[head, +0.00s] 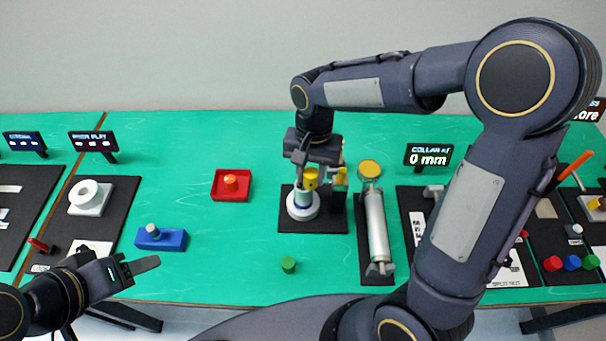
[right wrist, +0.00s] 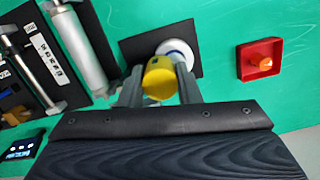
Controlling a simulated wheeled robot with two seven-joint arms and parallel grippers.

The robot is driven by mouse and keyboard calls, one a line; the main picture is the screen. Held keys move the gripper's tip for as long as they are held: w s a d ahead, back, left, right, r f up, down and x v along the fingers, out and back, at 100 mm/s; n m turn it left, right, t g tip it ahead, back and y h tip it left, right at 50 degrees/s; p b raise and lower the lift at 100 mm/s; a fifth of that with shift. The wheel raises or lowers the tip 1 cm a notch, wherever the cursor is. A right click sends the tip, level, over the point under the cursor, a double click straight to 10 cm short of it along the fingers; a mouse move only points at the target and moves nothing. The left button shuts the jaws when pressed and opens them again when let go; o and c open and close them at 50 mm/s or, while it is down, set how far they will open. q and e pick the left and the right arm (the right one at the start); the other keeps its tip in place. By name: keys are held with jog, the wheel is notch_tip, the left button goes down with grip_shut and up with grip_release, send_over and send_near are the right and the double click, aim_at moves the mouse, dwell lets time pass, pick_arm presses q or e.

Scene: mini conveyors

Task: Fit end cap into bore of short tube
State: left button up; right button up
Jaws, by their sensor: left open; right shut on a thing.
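A yellow end cap (head: 311,177) is between the fingers of my right gripper (head: 310,168); the right wrist view shows it held there (right wrist: 160,77). Just below it in the head view is a short upright tube (head: 303,196), pale with a bluish band, on a round white base (head: 301,211). The white base also shows beyond the cap in the right wrist view (right wrist: 178,48). The fingers and cap hide the tube's bore, so I cannot tell whether the cap touches or enters it. My left gripper (head: 138,268) is open and empty at the lower left.
The base stands on a black mat (head: 290,222). A silver cylinder with a yellow top (head: 377,222) lies to its right. A red tray (head: 216,188), a blue block (head: 170,240) and a green cylinder (head: 288,264) are around it. The table between them is clear.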

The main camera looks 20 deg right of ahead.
jog(key=w+f+b, duration=0.1)
jog(key=w+f, duration=0.1)
jog(key=f, duration=0.1)
jog(key=w+f+b, duration=0.1)
jog(key=w+f, duration=0.2)
jog(key=shift+w, duration=0.15)
jog(key=shift+w+f+b, duration=0.2)
jog(key=shift+f+b, duration=1.2)
jog(key=shift+f, duration=0.25)
jog(key=shift+f, duration=0.1)
jog(key=shift+f, duration=0.15)
jog(key=o, duration=0.9)
jog(key=shift+o, duration=0.2)
